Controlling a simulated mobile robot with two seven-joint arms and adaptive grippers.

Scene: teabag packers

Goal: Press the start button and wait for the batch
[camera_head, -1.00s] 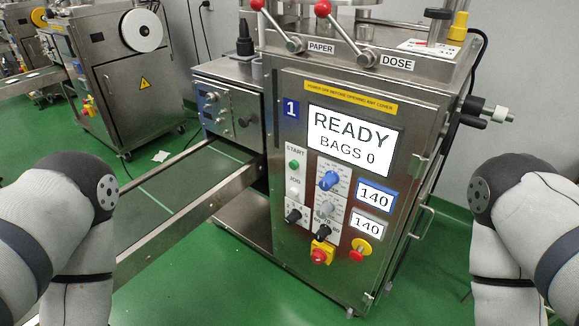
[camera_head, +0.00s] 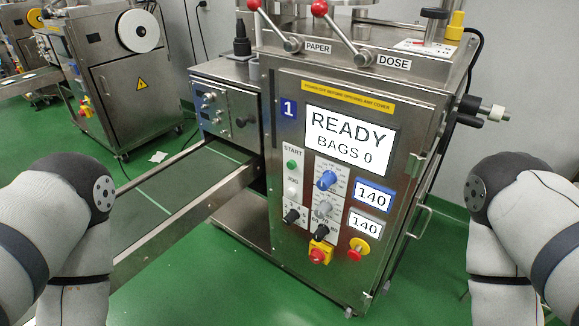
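The teabag packer marked 1 (camera_head: 400,275) stands in front of me. Its display (camera_head: 349,140) reads "READY" and "BAGS 0". The green start button (camera_head: 292,164) sits under the label START on the left of the front panel, above the pale JOG button (camera_head: 291,190). Nothing touches the start button. My two arms come in from the left and right edges, apart from the machine. Both grippers are out of the picture, below the frame.
A blue knob (camera_head: 327,180), a red emergency button (camera_head: 358,249) and a red rotary switch (camera_head: 320,252) share the panel. Red-knobbed levers rise on top. A conveyor (camera_head: 170,207) runs out to the lower left. A second packer (camera_head: 130,90) stands behind.

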